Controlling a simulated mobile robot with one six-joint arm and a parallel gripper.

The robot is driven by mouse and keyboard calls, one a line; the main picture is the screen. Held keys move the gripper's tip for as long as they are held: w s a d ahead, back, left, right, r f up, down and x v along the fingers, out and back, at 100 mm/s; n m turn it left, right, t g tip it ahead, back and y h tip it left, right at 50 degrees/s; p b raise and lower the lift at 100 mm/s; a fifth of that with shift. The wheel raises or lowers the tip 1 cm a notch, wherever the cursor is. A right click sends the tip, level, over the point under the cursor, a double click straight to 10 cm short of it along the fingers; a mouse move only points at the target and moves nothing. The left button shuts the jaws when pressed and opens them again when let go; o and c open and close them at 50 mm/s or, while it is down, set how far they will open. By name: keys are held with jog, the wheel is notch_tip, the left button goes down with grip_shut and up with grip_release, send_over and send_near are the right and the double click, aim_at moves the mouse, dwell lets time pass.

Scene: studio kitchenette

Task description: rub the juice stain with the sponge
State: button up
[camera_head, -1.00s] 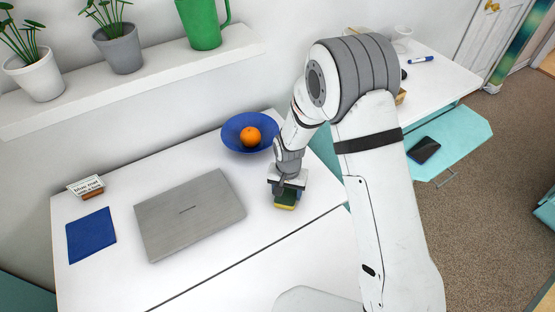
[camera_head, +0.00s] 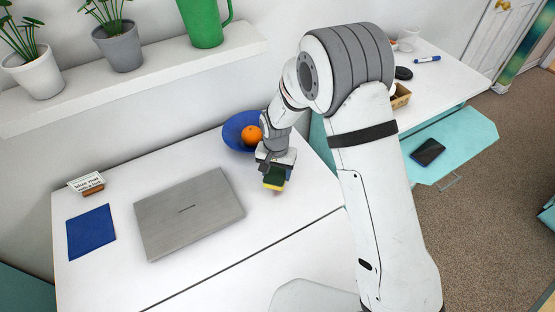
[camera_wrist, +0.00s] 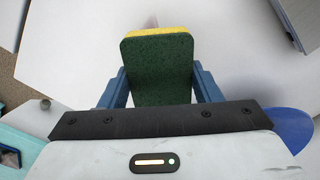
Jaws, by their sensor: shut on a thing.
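The sponge (camera_head: 274,178) is yellow on one face and dark green on the other. In the wrist view the sponge (camera_wrist: 158,68) stands out between the blue fingers, with the green face toward the camera and a yellow edge at the far end. A faint pinkish mark (camera_head: 277,193), perhaps the juice stain, shows on the white table just below the sponge. Most of it seems hidden. I cannot tell whether the sponge touches the table.
A grey laptop (camera_head: 190,215) lies left of the gripper. A blue bowl (camera_head: 236,140) with an orange (camera_head: 252,134) stands close behind it. A blue notebook (camera_head: 91,232) and a small sign (camera_head: 86,182) are at the far left. The table front is clear.

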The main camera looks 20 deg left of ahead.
aim_at(277, 173)
jog(key=shift+d+r+p, duration=0.1)
jog(key=shift+r+p, duration=0.85)
jog(key=shift+r, duration=1.2)
jog(key=shift+d, duration=0.1)
